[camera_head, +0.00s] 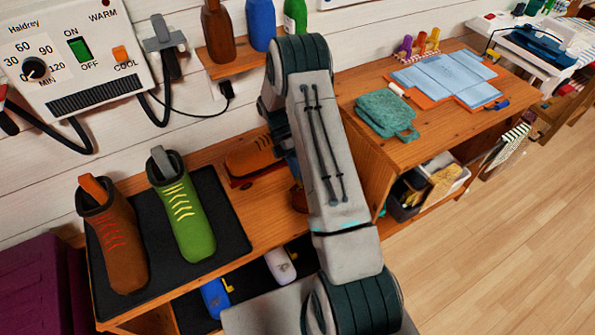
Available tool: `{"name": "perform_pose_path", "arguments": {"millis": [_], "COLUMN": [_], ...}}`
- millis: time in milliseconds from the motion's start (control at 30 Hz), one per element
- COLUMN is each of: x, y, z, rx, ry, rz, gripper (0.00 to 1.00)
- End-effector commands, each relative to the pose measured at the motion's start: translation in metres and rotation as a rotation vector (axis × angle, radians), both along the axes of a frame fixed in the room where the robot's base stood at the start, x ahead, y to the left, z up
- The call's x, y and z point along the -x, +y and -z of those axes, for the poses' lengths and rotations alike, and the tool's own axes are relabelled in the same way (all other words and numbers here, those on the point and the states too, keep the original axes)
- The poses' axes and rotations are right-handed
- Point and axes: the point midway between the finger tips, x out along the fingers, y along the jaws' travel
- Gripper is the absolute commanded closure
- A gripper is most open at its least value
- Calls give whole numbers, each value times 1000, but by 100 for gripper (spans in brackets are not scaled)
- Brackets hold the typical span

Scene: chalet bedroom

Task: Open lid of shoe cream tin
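My arm rises through the middle of the head view and bends down over the wooden bench (215,158). My gripper is hidden behind my own arm link, so I cannot see its fingers. I cannot make out a shoe cream tin for certain. A small rounded brown-orange thing (298,198) shows just left of my arm on the bench, mostly covered; I cannot tell what it is. A brown shoe (250,158) lies on a red base beside my arm.
A brown boot (122,250) and a green boot (187,222) stand on a black mat (228,228) at left. Bottles stand on a wall shelf (240,66). A teal cloth (386,112) and blue sheet (445,75) lie on the right table. Floor at right is clear.

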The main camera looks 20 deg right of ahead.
Motion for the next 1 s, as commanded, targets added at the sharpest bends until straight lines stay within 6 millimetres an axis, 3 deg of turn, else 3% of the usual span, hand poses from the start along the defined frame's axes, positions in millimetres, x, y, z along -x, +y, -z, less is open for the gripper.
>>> {"name": "perform_pose_path", "arguments": {"millis": [367,600,1000], "x": [-1,-1,53], "y": [0,-1,-63], "z": [-4,-40,-89], "rx": [0,1,1], "ry": [-3,-6,-3], "rz": [0,1,4], "gripper": [64,64,64]}}
